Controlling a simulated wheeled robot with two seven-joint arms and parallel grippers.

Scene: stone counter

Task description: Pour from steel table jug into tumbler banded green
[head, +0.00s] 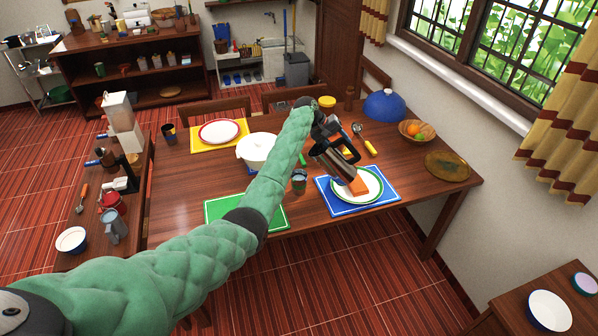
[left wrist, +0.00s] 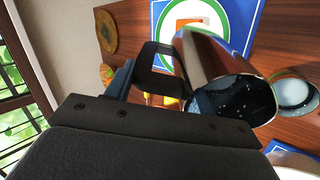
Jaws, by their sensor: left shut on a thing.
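The steel table jug (head: 330,163), shiny with a black handle, is held above the table at the left edge of the blue placemat. My left gripper (head: 328,130) is shut on its handle. The jug is tilted; the left wrist view looks into its dark open mouth (left wrist: 236,103). The tumbler banded green (head: 299,182) stands upright on the table, just left of the jug. A round-mouthed vessel that looks like the tumbler (left wrist: 294,94) shows beside the jug mouth in the left wrist view, apart from it. My right gripper is in neither view.
A green-rimmed plate (head: 370,190) with an orange item lies on the blue placemat (head: 335,207). A white pot (head: 257,150) stands left behind my arm. A green placemat (head: 222,208), blue dome (head: 385,105) and fruit bowl (head: 416,131) are also on the table.

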